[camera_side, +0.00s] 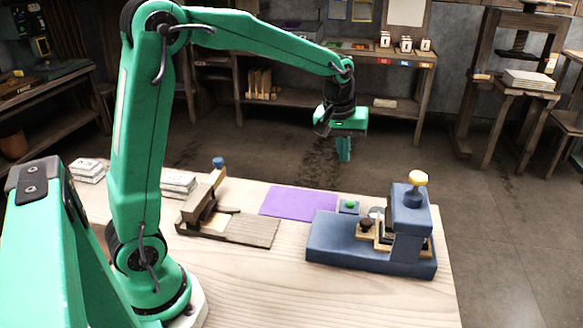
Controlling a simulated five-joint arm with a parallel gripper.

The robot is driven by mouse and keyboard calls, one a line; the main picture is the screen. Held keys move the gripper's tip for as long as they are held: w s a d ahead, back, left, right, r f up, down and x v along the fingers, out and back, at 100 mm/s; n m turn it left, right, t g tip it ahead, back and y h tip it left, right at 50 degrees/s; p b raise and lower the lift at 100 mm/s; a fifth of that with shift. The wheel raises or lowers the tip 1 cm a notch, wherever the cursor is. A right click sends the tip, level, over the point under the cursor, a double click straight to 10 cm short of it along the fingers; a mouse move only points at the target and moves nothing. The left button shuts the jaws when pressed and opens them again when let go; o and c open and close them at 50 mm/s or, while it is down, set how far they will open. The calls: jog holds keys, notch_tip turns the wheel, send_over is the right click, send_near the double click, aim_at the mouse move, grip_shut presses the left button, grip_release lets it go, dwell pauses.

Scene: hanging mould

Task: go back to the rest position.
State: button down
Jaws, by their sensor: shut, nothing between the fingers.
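My gripper (344,152) hangs at the end of my green arm, pointing down. It is shut and empty, in the air above the far edge of the table, clear of everything on it. Below it on the table (300,297) lies a flat purple mat (300,203). To the right of the mat stands a blue press-like device (335,237) with a yellow knob (417,178) on top. To the left is a wooden frame (245,229) with a raised part and a blue knob (218,162).
Paper stacks (178,183) lie at the table's left, behind my arm, with another stack (87,170) farther left. A small block with a green button (349,204) sits between mat and blue device. The table's front is bare. Shelves and benches stand well back across the floor.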

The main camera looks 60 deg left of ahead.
jog(key=s+d+r+m+t, duration=0.1)
jog(key=s+m, duration=0.3)
jog(key=s, duration=0.8)
jog(key=s+d+r+m+t, duration=0.2)
jog(key=s+r+m, duration=0.1)
jog(key=s, duration=0.9)
jog(key=shift+s+r+m, duration=0.15)
jog(key=shift+r+m, duration=0.05)
jog(key=shift+m, duration=0.2)
jog(key=c, duration=2.2)
grip_release()
jog(key=shift+d, duration=0.1)
